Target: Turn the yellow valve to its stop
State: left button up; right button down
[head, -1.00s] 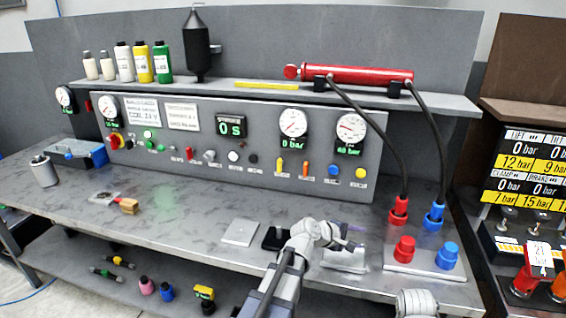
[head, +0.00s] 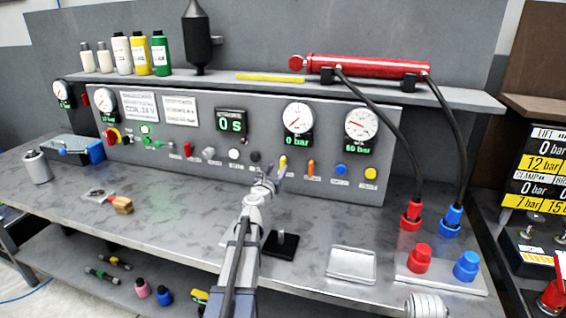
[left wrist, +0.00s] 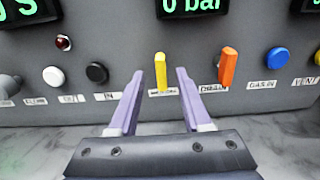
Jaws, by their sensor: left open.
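The yellow valve (left wrist: 160,72) is a small upright lever on the grey panel, above a white label. It also shows in the head view (head: 283,161), partly hidden near my gripper. My left gripper (head: 274,179) is at the panel front, pointing at the valve. In the left wrist view its two purple fingers (left wrist: 160,78) are spread, one on each side of the valve, with gaps visible on both sides. I cannot tell how deep the valve sits between the tips. My right gripper is not in view.
An orange lever (left wrist: 229,67) stands close to the right of the yellow valve. A black knob (left wrist: 97,72) and a white knob (left wrist: 54,76) are to the left, a blue knob (left wrist: 277,60) to the right. A black stand (head: 281,245) and a silver tray (head: 352,264) are on the bench.

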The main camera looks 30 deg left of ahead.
aim_at(282, 163)
pick_arm(q)
jog(key=x, duration=0.6)
jog(key=shift+w, duration=0.2)
grip_shut()
